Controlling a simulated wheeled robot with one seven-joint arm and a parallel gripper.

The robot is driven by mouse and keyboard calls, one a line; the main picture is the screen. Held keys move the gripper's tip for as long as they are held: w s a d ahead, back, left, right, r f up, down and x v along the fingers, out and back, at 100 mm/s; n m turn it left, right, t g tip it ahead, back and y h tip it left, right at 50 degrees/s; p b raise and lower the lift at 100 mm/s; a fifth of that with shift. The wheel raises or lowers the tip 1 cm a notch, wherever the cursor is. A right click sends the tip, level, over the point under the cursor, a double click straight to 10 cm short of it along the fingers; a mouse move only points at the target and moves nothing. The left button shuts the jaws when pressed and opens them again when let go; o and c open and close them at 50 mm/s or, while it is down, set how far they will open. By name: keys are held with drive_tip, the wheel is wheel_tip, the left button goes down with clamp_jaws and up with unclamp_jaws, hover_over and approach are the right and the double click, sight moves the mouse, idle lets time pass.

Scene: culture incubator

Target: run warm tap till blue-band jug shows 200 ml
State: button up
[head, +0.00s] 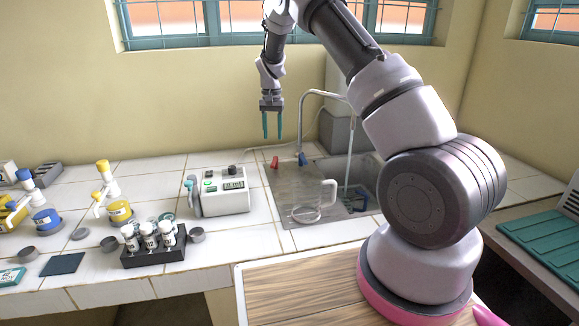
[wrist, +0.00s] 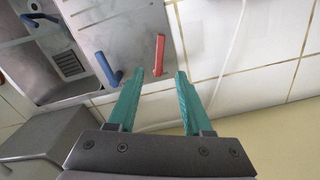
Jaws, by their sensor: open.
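The tap has a red lever (head: 275,162), a blue lever (head: 302,160) and an arched spout (head: 322,94). A thin pale line like a water stream (head: 348,156) drops from the spout into the sink. Something blue (head: 360,191) shows low in the basin; I cannot tell whether it is the jug's band. A clear vessel with a white handle (head: 329,190) stands on the drainboard; its level cannot be read. My gripper (head: 273,136) is open and empty above the tap. In the wrist view, the red lever (wrist: 158,55) appears between the fingertips (wrist: 161,74), the blue lever (wrist: 107,70) beside them.
A white device with a display (head: 223,192) stands left of the steel drainboard (head: 290,180). A dark rack (head: 153,254) with several white-capped vials is further left, among small dishes and coloured bottles. The air around my gripper is clear.

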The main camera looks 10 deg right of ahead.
sight(274, 161)
wheel_tip(274, 161, down, 10)
drive_tip(key=shift+f, duration=0.2)
drive_tip(key=shift+c, duration=0.3)
clamp_jaws()
idle(1.3)
